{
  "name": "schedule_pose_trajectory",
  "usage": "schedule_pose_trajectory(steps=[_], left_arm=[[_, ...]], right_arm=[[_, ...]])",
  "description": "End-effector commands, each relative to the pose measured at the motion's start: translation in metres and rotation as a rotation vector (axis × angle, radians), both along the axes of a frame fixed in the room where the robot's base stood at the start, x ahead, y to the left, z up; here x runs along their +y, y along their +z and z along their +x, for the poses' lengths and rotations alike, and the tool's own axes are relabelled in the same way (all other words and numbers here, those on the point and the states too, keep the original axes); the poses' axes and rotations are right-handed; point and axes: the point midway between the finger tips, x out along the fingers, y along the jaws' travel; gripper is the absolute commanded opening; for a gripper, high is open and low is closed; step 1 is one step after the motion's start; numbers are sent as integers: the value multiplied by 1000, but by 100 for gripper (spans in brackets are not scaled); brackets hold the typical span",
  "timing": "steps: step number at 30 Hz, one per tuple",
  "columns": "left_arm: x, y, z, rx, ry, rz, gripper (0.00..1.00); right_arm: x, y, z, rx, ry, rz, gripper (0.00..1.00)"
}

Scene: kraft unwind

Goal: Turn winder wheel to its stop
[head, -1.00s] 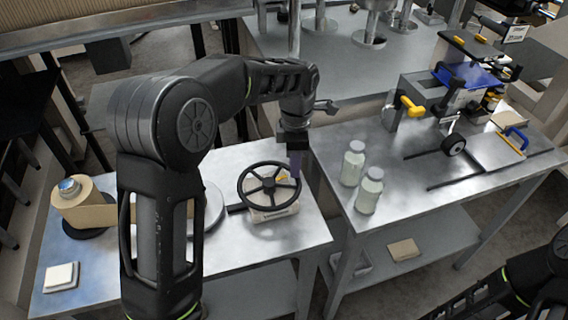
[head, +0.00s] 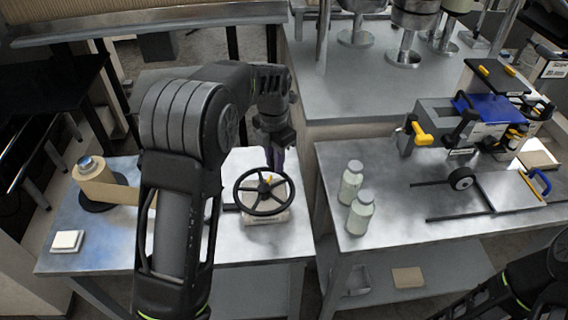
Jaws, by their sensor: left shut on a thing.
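The winder wheel (head: 263,189) is a black spoked handwheel with a small yellow mark by its hub. It sits on a pale base block (head: 268,217) on the left metal table. My left gripper (head: 275,160) points down at the far rim of the wheel, a little right of its middle. It is shut on the rim; the fingertips are small and partly dark against the rim. The kraft roll (head: 97,182) stands at the table's left, with brown paper running right behind my left arm. My right arm shows at the lower right, its gripper out of frame.
A white pad (head: 67,241) lies at the left table's front corner. Two capped bottles (head: 351,182) (head: 360,214) stand on the right table, across a narrow gap from the wheel. A blue-topped machine (head: 485,115) stands farther right.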

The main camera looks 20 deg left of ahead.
Motion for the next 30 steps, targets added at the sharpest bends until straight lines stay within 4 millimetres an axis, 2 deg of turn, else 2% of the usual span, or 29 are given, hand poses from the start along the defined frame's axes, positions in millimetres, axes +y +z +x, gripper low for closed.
schedule_pose_trajectory(steps=[9,23,24,30], left_arm=[[13,1,2,0,115,-1,0],[14,0,2,1,131,0,0],[15,0,2,1,131,0,23],[14,0,2,0,129,-1,39]], right_arm=[[0,6,-1,3,0,-2,36],[0,7,-1,3,0,-2,36],[0,7,-1,3,0,-2,36],[0,7,-1,3,0,-2,36]])
